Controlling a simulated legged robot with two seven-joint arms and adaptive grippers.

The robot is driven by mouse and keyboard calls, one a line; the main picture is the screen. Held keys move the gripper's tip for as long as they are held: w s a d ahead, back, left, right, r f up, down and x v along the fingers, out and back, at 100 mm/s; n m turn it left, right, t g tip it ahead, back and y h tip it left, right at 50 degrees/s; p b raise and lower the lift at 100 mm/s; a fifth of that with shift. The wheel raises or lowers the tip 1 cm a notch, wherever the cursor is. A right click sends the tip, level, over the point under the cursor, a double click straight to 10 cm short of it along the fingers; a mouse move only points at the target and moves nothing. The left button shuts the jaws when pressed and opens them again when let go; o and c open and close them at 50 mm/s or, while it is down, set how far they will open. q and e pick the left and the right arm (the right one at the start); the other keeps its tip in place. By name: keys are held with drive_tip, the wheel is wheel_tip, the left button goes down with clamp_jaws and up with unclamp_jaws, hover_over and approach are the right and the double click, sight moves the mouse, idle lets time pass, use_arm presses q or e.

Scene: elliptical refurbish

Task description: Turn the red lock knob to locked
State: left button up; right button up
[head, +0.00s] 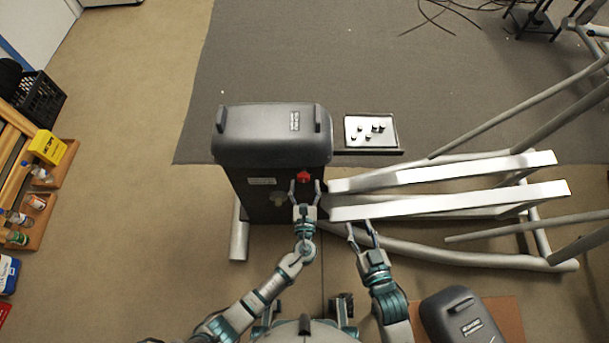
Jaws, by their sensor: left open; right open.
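The red lock knob (304,176) sits on the dark side of the elliptical's housing (262,205), near its right edge. My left gripper (304,187) is open, with its two fingers on either side just below the knob. I cannot tell whether the fingers touch it. My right gripper (361,230) is open and empty, to the right of the housing and below the white rails. The knob's marking and its exact turn angle are too small to read.
Two white rails (450,204) run right from the housing. A tray (371,132) of small parts lies behind them. A loose dark cover (462,318) lies at the lower right. Shelves with bottles (38,203) stand at the far left. Floor left of the housing is clear.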

sight(304, 180)
use_arm(q)
drive_tip(key=w, duration=0.2)
drive_tip(key=shift+w+a+f, duration=0.1)
drive_tip(key=shift+w, duration=0.2)
drive_tip(key=shift+w+a+b, duration=0.2)
drive_tip(key=shift+w+b, duration=0.1)
drive_tip(key=shift+w, duration=0.2)
use_arm(e)
drive_tip(key=shift+w+a+r+t, duration=0.15)
drive_tip(key=shift+a+r+t, duration=0.15)
drive_tip(key=shift+r, duration=0.2)
drive_tip(key=shift+w+a+r+t, duration=0.15)
drive_tip(key=shift+a+r+t, duration=0.05)
drive_tip(key=shift+r+t, duration=0.25)
use_arm(q)
drive_tip(key=shift+d, duration=0.15)
drive_tip(key=c, duration=1.1)
use_arm(e)
drive_tip(key=shift+d, duration=0.1)
